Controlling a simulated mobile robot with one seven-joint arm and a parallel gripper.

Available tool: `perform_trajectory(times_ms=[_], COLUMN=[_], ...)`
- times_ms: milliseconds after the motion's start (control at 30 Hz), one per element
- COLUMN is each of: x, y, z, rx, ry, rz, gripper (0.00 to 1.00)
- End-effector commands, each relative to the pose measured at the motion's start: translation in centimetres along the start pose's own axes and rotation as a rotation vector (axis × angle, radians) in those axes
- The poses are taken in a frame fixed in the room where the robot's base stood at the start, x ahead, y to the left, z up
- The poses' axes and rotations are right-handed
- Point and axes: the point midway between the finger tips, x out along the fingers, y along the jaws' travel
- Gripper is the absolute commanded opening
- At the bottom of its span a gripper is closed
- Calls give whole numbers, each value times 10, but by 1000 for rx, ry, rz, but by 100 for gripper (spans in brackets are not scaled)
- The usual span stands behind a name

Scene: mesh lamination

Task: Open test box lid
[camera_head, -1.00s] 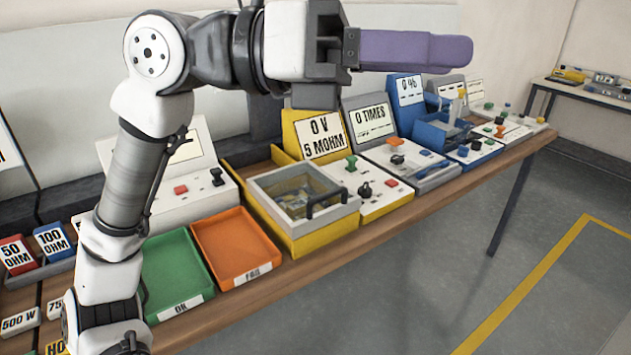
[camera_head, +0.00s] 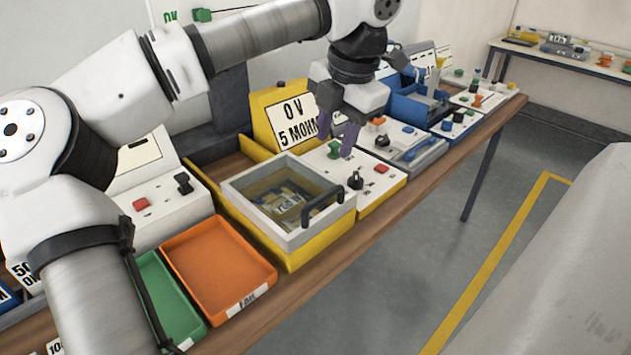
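The test box (camera_head: 305,250) is yellow with a grey-framed clear lid (camera_head: 262,183). The lid lies closed on top, and blue and yellow contents show through it. A black bar handle (camera_head: 322,205) stands on the lid's right edge. My gripper (camera_head: 337,137) points down above the white control panel, to the upper right of the lid and apart from the handle. Its two purple fingers are spread, with a gap between them and nothing held.
The yellow meter (camera_head: 264,104) reading 0 V, 5 MOHM stands behind the box. A green knob (camera_head: 334,149) and black knob (camera_head: 355,180) rise from the panel near my fingers. Orange (camera_head: 215,262) and green (camera_head: 165,300) trays lie to the left. Open floor is at right.

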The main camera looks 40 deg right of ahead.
Motion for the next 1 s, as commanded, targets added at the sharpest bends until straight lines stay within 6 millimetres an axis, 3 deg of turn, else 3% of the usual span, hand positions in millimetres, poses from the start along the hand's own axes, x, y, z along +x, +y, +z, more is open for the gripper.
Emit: perform_trajectory(times_ms=[600,800,1000], x=[113,128,130], y=[-1,-1,-1], z=[0,1,1], rx=[2,2,2], ry=[-2,-4,-4], rz=[-6,-5,-4], gripper=[36,36,36])
